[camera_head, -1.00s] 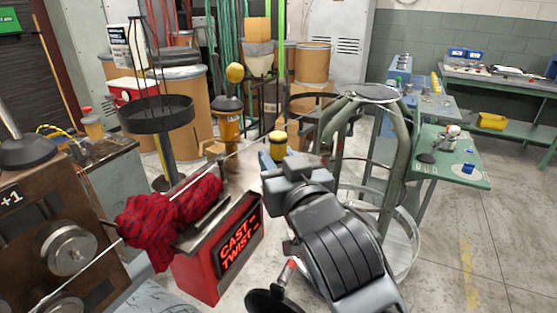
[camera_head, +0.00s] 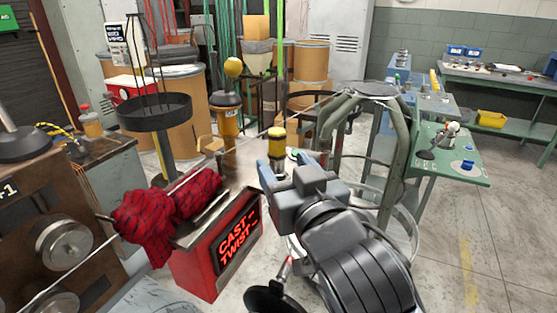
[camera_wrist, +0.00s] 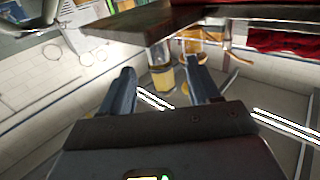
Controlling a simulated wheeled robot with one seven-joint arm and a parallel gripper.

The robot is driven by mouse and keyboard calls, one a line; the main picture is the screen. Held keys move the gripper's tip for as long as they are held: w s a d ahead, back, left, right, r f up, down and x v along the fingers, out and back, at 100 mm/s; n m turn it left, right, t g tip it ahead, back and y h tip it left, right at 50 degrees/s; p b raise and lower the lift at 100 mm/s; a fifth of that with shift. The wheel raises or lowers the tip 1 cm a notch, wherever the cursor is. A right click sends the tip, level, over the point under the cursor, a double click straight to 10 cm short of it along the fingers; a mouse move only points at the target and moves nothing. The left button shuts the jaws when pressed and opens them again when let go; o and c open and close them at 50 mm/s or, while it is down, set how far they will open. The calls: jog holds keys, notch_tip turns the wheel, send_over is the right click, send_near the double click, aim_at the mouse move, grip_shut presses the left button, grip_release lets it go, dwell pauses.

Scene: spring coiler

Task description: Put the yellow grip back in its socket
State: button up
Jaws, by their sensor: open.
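A yellow cylinder with a black band (camera_head: 276,146), likely the yellow grip, stands upright just beyond my gripper's fingers in the head view. In the wrist view the yellow cylinder (camera_wrist: 162,78) shows between the fingertips, seemingly beyond them; I see no contact. My gripper (camera_head: 279,172) is open and empty, and its two fingers show apart in the wrist view (camera_wrist: 160,84). I cannot make out the socket with certainty. The cylinder's lower part is hidden behind my gripper in the head view.
A green tubular frame (camera_head: 392,150) stands close on the right.

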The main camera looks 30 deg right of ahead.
jog(key=s+a+p, duration=0.1)
jog(key=s, duration=0.6)
jog(key=shift+s+p, duration=0.3)
jog(key=shift+p, duration=0.1)
jog(key=shift+a+f, duration=0.1)
jog(key=s+f+n+g+y, duration=0.2)
jog(key=s+f+y, duration=0.1)
jog(key=s+f, duration=0.85)
jog(key=s+d+f+g, duration=0.1)
jog(key=s+d, duration=0.1)
jog(key=s, duration=1.5)
jog(key=shift+f, duration=0.25)
jog(key=shift+s, duration=0.1)
